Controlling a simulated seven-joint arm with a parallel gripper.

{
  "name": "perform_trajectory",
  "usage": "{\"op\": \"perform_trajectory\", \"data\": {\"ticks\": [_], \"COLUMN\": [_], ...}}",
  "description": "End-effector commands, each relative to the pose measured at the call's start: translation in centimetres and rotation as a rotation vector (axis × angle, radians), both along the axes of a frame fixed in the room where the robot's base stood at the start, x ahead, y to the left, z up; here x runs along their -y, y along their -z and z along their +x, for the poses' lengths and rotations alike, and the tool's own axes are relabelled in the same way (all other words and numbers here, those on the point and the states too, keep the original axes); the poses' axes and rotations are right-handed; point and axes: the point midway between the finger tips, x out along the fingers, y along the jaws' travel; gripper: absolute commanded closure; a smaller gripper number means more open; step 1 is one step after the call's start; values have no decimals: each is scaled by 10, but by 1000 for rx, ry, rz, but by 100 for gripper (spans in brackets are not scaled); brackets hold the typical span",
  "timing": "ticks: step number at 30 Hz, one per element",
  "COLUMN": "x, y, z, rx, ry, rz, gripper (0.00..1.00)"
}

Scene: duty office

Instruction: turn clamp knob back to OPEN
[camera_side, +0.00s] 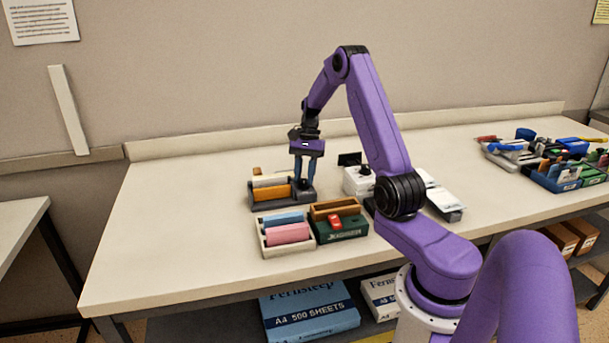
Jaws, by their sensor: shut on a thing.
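A dark grey clamp fixture (253,196) stands on the table, with an orange roll (272,194) and a pale piece lying in it. My gripper (304,183) points straight down at the right end of this fixture. Its two blue fingers are shut on the clamp knob (304,187), a small dark part mostly hidden between and below the fingertips. The knob's marking and the way it is turned are too small to read.
In front of the fixture are a tray (264,246) with blue and pink rolls and a green box (341,237) with a red item. A white box (356,183) stands to the right. Cluttered bins (556,180) are at the far right. The table's left side is clear.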

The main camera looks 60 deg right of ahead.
Motion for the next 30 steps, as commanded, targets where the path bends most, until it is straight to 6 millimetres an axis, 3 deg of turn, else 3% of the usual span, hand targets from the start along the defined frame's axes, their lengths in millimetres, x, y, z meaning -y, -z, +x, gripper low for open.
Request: {"op": "perform_trajectory", "data": {"ticks": [6,7,9,23,30], "x": [1,1,1,-1,0], "y": [-1,-1,0,0,-1], "z": [0,0,0,3,0], "rx": [1,2,2,7,6], "ry": [1,2,2,10,193], "rz": [-3,-3,-3,-4,-3], "gripper": [99,66,43,43,43]}}
